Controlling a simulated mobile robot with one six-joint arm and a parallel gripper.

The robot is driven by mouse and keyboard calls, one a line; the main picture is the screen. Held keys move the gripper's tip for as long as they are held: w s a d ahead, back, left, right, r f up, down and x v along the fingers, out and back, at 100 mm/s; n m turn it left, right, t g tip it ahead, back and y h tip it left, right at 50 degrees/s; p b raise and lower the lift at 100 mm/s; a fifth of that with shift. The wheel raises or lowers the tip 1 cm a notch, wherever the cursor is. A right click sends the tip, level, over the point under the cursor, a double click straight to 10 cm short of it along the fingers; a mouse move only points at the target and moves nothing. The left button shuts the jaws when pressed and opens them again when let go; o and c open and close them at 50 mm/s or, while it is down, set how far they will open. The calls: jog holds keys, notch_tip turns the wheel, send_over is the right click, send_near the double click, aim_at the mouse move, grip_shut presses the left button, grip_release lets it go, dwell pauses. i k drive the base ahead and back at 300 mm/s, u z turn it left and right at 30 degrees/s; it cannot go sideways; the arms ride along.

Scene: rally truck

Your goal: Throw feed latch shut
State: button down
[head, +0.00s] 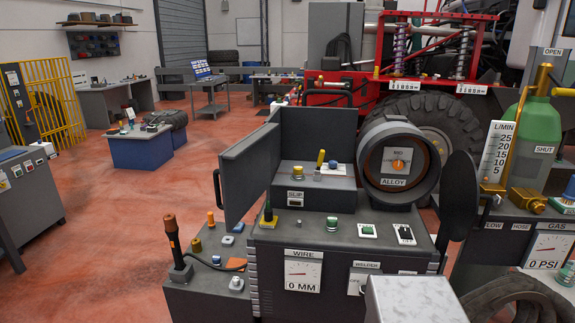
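No label reading feed latch is legible. A small yellow-handled lever (320,159) stands nearly upright on the raised block inside the dark grey welder (262,252), beside a blue-topped part (332,165); it may be the latch. A yellow knob (299,173) sits to its left, above the SLIP label (295,197). I cannot tell whether the lever is fully open or partly thrown. The welder's side panel (249,165) stands open on the left.
A round spool housing (399,165) marked ALLOY is on the right, its dark round cover (458,200) swung open. A torch (173,245) stands at front left. A green gas bottle (540,135) is far right.

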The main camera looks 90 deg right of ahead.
aim_at(322, 153)
jog(key=u, duration=0.5)
jog(key=k, duration=2.45)
jog(key=z, duration=0.75)
